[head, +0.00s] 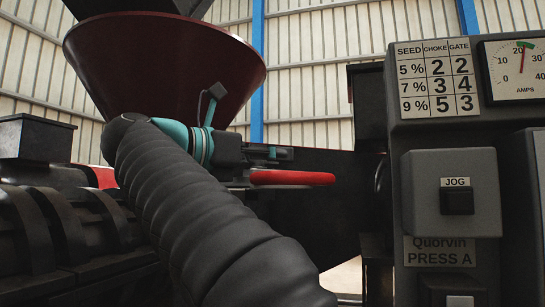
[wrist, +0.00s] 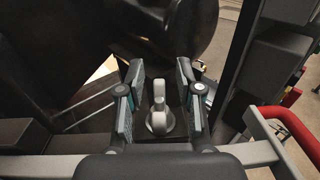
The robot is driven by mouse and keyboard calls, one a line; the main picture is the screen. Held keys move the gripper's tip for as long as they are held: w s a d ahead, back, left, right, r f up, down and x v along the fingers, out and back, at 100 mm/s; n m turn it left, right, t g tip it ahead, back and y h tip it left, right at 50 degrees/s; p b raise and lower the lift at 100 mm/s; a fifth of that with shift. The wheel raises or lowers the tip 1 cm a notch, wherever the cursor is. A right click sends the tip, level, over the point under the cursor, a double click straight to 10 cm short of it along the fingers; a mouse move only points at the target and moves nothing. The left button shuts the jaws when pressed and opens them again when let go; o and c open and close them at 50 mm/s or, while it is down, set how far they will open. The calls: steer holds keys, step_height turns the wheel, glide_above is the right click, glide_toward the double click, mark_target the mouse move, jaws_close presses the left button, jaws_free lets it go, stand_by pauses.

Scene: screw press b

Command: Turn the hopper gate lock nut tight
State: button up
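In the wrist view the lock nut (wrist: 159,120) is a pale grey piece with a rounded base and a raised upright wing or lever. It sits between the two fingers of my gripper (wrist: 160,88). The fingers are apart, with a dark gap visible on each side of the nut, so neither finger appears to touch it. In the head view my gripper (head: 282,153) points right, just above the red handwheel (head: 292,178) and below the dark red hopper (head: 165,65). The nut cannot be made out in the head view.
A grey control panel (head: 450,137) with a JOG button (head: 457,201), a settings chart (head: 437,78) and an amps gauge (head: 517,68) stands at the right. Dark press machinery (head: 60,225) fills the lower left. The red rim (wrist: 295,135) shows close at right in the wrist view.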

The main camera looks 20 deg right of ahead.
jaws_close()
steer(key=shift+s+m+g+h, duration=0.15)
steer(key=shift+m+g, duration=0.6)
steer(key=shift+g, duration=0.45)
steer(key=shift+s+m+g+h, duration=0.15)
steer(key=shift+m+g, duration=0.6)
steer(key=shift+g, duration=0.45)
